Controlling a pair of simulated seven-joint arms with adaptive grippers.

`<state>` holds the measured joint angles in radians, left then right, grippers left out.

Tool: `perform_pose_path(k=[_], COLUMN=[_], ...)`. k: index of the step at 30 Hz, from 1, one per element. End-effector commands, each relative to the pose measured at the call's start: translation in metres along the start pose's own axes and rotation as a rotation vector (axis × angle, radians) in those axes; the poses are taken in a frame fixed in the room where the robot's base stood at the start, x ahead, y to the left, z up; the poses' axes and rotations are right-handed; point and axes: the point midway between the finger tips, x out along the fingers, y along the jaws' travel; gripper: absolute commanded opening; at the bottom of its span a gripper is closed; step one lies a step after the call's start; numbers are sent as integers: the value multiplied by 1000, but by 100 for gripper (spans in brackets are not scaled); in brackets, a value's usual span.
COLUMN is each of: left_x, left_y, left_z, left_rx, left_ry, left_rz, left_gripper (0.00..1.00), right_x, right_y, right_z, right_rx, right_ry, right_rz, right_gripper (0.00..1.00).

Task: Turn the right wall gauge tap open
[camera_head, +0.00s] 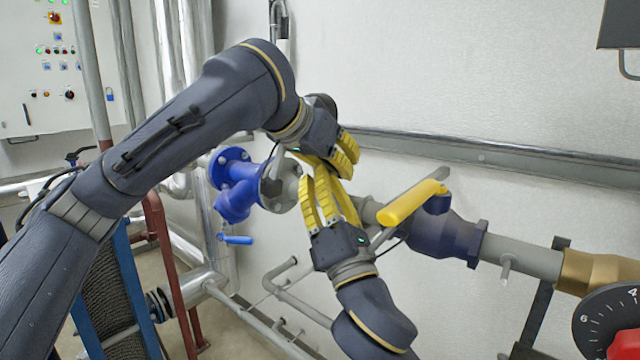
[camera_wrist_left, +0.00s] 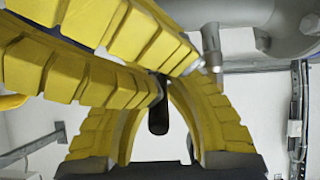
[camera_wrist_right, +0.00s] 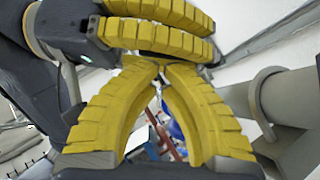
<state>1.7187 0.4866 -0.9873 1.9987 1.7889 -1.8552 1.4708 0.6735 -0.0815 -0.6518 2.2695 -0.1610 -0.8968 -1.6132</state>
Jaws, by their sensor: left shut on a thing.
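My left gripper (camera_head: 346,160) reaches in from the upper left in the head view, low in front of the wall. In the left wrist view its fingers (camera_wrist_left: 165,85) close around a narrow dark piece (camera_wrist_left: 158,115) that I cannot identify. My right gripper (camera_head: 322,175) comes up from below. In the right wrist view its fingertips (camera_wrist_right: 163,66) meet, and I see nothing clearly held between them. The two grippers overlap closely in the views; I cannot tell if they touch. I cannot make out the right wall gauge tap; it may be hidden by the grippers.
A blue flanged valve (camera_head: 238,190) is left of the grippers. A pipe with a yellow lever (camera_head: 412,203) is close on their right. A black dial (camera_head: 598,318) is at the lower right.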

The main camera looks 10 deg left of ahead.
Motion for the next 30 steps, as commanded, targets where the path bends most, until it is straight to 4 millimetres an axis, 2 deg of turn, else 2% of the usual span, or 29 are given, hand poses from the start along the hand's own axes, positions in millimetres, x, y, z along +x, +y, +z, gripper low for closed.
perform_pose_path(k=[12,13,19,30], left_x=[-3,-3,-1,-6], left_y=[-2,-2,-1,-1], left_z=[-2,-2,-1,-1], left_rx=[0,0,0,1], left_ry=[7,7,3,3], left_rz=[-4,-4,-2,-2], left_gripper=[0,12,35,36], right_x=[7,7,7,7], right_y=[1,1,2,2], right_z=[9,9,8,7], right_rx=[-2,-2,-2,-1], right_ry=[-4,-5,-4,-1], right_rz=[0,0,1,0], right_gripper=[0,0,0,0])
